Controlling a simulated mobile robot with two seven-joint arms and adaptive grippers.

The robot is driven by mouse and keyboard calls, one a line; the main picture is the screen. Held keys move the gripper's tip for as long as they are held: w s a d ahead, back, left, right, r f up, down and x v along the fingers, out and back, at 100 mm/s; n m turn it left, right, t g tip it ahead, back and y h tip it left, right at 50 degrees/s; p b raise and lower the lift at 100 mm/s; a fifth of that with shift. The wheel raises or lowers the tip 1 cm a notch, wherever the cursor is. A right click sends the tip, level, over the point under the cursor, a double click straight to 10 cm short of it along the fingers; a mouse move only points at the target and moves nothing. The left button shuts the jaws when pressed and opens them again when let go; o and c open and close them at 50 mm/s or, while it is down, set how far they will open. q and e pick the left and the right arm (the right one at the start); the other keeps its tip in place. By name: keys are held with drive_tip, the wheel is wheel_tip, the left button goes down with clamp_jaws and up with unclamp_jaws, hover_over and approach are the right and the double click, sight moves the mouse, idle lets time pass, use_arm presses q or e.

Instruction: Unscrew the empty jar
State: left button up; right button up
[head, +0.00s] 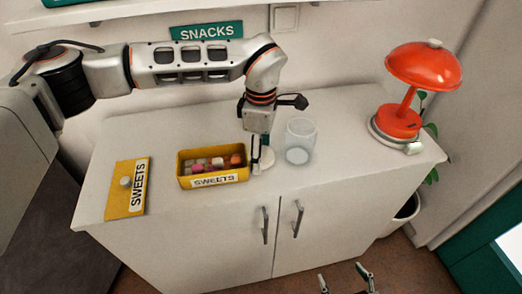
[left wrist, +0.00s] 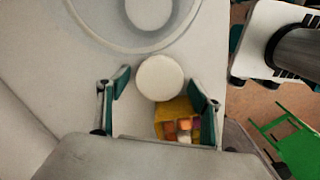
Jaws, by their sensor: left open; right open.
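A clear, empty glass jar (head: 300,138) stands on the cabinet, right of my left gripper (head: 260,152). I see no lid on it. In the left wrist view the jar's round rim (left wrist: 92,38) lies at the top, with a pale disc inside at its base. A white round lid (head: 266,158) is beside the jar, at my left gripper's fingertips. It also shows in the left wrist view (left wrist: 160,78), between the spread fingers and apparently untouched. My left gripper is open, pointing down. My right gripper (head: 346,280) is open and empty at the bottom edge, in front of the cabinet.
A yellow SWEETS box (head: 184,178) with several coloured sweets stands just left of my left gripper. Its yellow lid (head: 119,200) with a pale knob lies further left. A red lamp (head: 425,66) stands at the right end. The cabinet top between jar and lamp is clear.

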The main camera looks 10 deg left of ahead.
use_arm(q)
drive_tip(key=shift+r, duration=0.1)
wheel_tip(320, 180, up, 12)
idle(0.5)
